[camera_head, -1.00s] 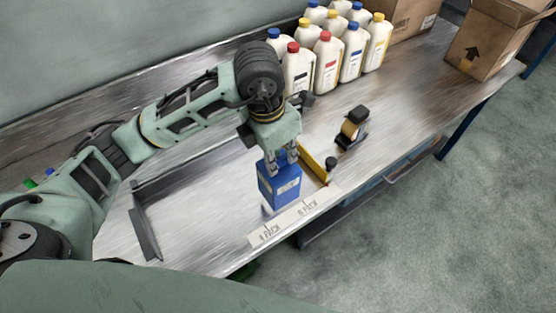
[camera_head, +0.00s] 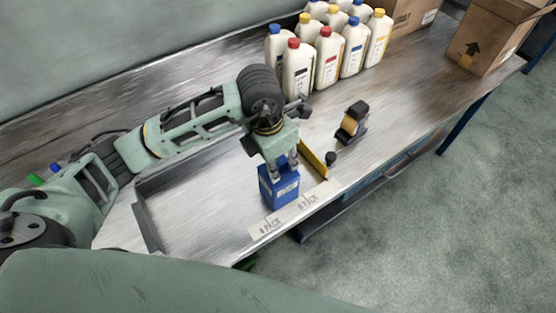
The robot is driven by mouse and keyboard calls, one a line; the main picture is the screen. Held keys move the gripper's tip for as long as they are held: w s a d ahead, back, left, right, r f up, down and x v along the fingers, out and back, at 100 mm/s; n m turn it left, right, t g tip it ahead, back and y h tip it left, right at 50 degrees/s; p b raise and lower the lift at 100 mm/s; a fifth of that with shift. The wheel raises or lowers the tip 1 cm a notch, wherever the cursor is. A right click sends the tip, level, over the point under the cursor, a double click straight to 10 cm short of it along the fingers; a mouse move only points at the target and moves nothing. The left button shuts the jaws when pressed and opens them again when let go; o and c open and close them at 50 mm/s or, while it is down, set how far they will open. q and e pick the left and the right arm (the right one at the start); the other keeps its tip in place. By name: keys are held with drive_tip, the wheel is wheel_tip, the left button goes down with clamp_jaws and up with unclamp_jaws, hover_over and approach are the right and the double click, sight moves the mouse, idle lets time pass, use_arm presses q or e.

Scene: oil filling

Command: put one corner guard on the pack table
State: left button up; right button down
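The pack table (camera_head: 205,195) is a brushed metal top with "4 PACK" and "6 PACK" labels on its front edge. My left gripper (camera_head: 281,170) points down with its fingers around the top of a blue container (camera_head: 279,191) with a pale label. The container is upright at the table's front, just behind the labels; its base looks on or very near the surface. I cannot make out a thing that is clearly a corner guard. A yellow angled strip (camera_head: 313,160) stands right of the container. My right gripper is not in view.
Several white bottles (camera_head: 326,60) with coloured caps stand at the back. A black and tan device (camera_head: 352,122) sits to the right. Cardboard boxes (camera_head: 488,38) stand at the far right. A dark rail (camera_head: 148,222) edges the left. The table's middle is clear.

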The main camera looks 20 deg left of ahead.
use_arm(q)
drive_tip(key=shift+o, duration=0.2)
drive_tip(key=shift+r, duration=0.1)
drive_tip(key=shift+r+p, duration=0.2)
drive_tip(key=shift+p, duration=0.1)
wheel_tip(320, 180, up, 12)
drive_tip(key=s+a+b, duration=0.1)
drive_tip(key=b, duration=0.2)
drive_tip(key=shift+s+f, duration=0.15)
drive_tip(key=shift+s, duration=0.1)
drive_tip(key=shift+f, duration=0.1)
